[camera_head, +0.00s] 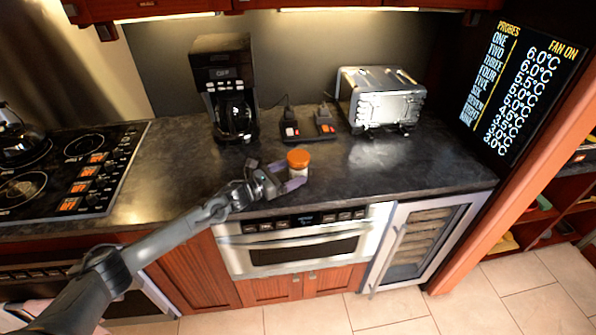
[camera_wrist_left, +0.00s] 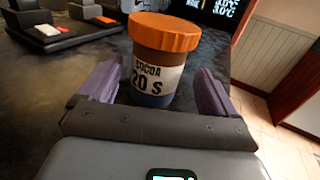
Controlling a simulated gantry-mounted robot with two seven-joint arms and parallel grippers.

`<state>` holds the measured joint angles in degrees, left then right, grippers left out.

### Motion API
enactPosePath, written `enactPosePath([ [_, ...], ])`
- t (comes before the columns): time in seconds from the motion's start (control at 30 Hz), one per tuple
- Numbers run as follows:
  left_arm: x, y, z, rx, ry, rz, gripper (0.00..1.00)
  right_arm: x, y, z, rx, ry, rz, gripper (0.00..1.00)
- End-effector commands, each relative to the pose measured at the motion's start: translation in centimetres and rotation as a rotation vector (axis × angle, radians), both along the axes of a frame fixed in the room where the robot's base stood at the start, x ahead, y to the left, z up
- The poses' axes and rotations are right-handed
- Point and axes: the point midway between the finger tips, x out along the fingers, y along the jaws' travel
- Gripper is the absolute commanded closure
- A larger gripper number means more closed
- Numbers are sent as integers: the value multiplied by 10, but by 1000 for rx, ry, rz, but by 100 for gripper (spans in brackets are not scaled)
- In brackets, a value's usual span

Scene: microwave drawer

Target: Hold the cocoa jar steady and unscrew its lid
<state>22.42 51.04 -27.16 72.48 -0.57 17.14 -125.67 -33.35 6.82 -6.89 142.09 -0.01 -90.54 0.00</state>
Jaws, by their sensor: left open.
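The cocoa jar (camera_head: 299,172) stands upright on the dark countertop, near its front edge above the microwave drawer. Its orange lid (camera_head: 298,158) is on top. In the left wrist view the jar (camera_wrist_left: 155,78) shows a white label reading cocoa, and the lid (camera_wrist_left: 165,33) sits on it. My left gripper (camera_head: 284,178) is open at the jar, reaching in from the left front. In the left wrist view its purple fingers (camera_wrist_left: 155,88) stand on either side of the jar, with visible gaps between fingers and jar. My right gripper is in neither view.
A coffee maker (camera_head: 230,90) stands at the back left of the counter. Small devices with orange switches (camera_head: 307,127) and a toaster oven (camera_head: 381,99) stand behind the jar. A stove (camera_head: 68,165) is at the left. The counter (camera_head: 400,170) right of the jar is clear.

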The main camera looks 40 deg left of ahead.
Motion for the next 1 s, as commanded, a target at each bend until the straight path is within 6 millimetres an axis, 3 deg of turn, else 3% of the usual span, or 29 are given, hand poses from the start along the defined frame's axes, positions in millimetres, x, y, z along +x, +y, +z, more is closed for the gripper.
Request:
enactPosePath([
  [0.3, 33, -6, 1, -1, -2, 1, 9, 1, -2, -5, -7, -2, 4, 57],
  [0.63, 37, -8, 0, 1, 0, 0, 9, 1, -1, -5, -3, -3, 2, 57],
  [1.0, 37, -8, 1, 1, 0, 0, 66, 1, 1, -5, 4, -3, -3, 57],
])
